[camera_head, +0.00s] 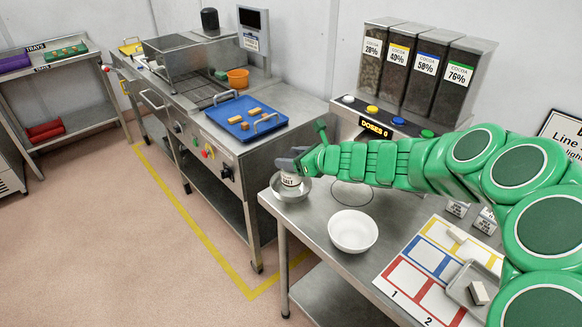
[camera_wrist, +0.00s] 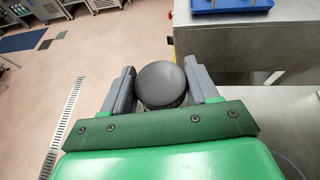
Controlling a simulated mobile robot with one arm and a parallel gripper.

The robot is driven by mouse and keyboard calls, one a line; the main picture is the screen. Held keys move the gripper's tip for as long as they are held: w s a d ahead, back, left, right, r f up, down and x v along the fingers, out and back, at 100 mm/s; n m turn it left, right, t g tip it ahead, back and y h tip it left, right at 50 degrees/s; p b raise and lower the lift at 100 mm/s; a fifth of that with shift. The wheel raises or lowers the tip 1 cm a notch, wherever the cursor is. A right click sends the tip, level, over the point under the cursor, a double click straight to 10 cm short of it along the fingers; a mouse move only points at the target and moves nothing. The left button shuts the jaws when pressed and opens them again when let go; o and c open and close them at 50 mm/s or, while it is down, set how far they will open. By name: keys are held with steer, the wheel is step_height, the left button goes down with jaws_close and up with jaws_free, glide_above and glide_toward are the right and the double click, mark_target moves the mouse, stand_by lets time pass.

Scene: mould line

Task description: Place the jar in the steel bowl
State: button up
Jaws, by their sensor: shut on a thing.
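The jar (camera_head: 291,179) is small and white with a dark lid, and its label reads "SALT" in the head view. My gripper (camera_head: 290,163) is shut on it from above and behind. In the wrist view the round grey lid (camera_wrist: 161,84) sits between the two grey fingers of my gripper (camera_wrist: 161,90). The steel bowl (camera_head: 285,194) is on the table's left corner, directly around and below the jar in the head view. The jar's base appears within the bowl's rim, but I cannot tell whether it touches the bottom. In the wrist view the bowl is hidden.
A white bowl (camera_head: 353,231) stands on the steel table (camera_head: 318,213), right of the steel bowl. A numbered colour card (camera_head: 412,277) and a small tray (camera_head: 462,294) lie further right. Cocoa dispensers (camera_head: 413,70) stand behind. A machine with a blue tray (camera_head: 222,116) stands to the left.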

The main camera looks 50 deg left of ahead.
steer(key=shift+a+f, duration=0.15)
steer(key=shift+f, duration=1.55)
steer(key=o, duration=1.2)
steer(key=shift+f, duration=0.1)
steer(key=shift+o, duration=0.2)
steer(key=v, duration=1.2)
